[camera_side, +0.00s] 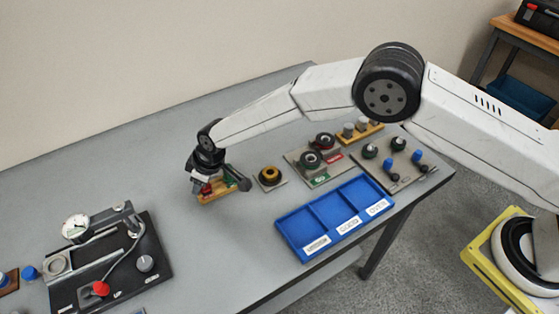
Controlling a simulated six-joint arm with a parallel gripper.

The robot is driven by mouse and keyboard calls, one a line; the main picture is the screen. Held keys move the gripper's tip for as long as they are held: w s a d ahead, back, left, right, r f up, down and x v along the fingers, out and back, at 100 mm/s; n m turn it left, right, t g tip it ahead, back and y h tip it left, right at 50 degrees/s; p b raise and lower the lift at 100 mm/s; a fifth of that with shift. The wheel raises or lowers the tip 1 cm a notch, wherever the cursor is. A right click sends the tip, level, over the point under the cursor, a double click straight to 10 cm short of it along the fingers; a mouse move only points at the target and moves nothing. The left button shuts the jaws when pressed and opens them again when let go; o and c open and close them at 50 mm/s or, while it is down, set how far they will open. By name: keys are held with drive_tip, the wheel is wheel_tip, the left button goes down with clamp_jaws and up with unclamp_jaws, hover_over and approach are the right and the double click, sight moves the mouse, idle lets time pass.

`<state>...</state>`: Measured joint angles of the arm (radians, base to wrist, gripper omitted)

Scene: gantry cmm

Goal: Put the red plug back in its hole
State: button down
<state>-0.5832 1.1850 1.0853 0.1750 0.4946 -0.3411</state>
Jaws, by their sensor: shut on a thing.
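My gripper (202,186) points down over a small wooden block (217,193) left of the middle of the table. It is shut on the red plug (206,189), a small red patch showing at the jaws. The plug is at the block, but I cannot tell whether it is in a hole or just above one. The hole itself is hidden. A small green piece (229,183) shows on the block right of the jaws, partly behind a dark part of my gripper.
Right of the block are a yellow-black ring on a plate (270,174), a gauge plate (318,176) and a blue three-part tray (285,231). A black fixture with a dial (128,280) and red knob (100,289) stands front left. Grey table between is clear.

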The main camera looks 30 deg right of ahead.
unclamp_jaws()
drive_tip(key=shift+f, duration=0.1)
idle(0.4)
drive_tip(key=shift+r, duration=3.55)
drive_tip(key=shift+d, duration=0.1)
